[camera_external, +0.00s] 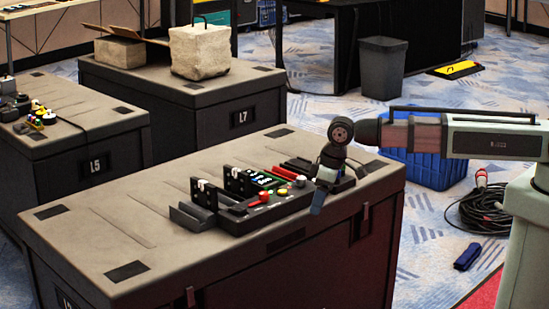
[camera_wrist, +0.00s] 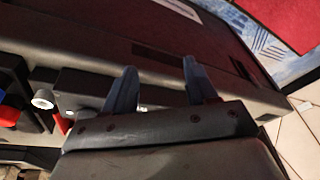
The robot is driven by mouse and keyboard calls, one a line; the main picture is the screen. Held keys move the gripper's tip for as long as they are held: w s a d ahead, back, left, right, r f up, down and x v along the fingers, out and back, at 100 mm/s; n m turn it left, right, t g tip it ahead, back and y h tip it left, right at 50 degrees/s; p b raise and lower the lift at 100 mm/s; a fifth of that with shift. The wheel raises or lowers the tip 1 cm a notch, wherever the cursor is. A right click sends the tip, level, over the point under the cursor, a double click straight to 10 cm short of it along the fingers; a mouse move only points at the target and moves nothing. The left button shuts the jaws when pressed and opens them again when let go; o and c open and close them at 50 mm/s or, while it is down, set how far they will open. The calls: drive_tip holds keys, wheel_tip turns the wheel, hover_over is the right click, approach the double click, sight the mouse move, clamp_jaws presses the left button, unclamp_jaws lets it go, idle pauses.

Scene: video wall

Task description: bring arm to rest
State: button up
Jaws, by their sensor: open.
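My arm reaches in from the right in the external view, and my gripper (camera_external: 319,197) hangs at the right front edge of the dark flight case (camera_external: 130,240). In the wrist view my gripper (camera_wrist: 160,85) shows two grey-blue fingers standing apart with nothing between them. In the external view the fingers partly overlap the right end of a black control panel (camera_external: 285,207) on the case. I cannot tell whether they touch it.
The panel carries red and yellow knobs, and upright black brackets (camera_external: 203,195) stand beside it. Cases L5 (camera_external: 90,150) and L7 (camera_external: 235,115) stand behind. A blue crate (camera_external: 425,160) and coiled cable (camera_external: 484,210) lie on the floor to the right. The front left of the case top is clear.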

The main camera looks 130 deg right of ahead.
drive_tip(key=s+a+f+n+g+y, duration=0.1)
drive_tip(key=a+f+n+g+y, duration=0.1)
drive_tip(key=a+f, duration=1.15)
drive_tip(key=s+a+f+n+g+y, duration=0.1)
drive_tip(key=a+f+n+g, duration=0.1)
drive_tip(key=a+f, duration=1.1)
drive_tip(key=s+a+f+n+g, duration=0.2)
drive_tip(key=s+a, duration=0.6)
drive_tip(key=a, duration=0.6)
drive_tip(key=s+a+f+n+g, duration=0.3)
drive_tip(key=s+a+f+n, duration=0.2)
drive_tip(key=a, duration=0.9)
drive_tip(key=s+f, duration=0.2)
drive_tip(key=s, duration=0.2)
drive_tip(key=shift+a+h, duration=0.25)
drive_tip(key=shift+h, duration=0.15)
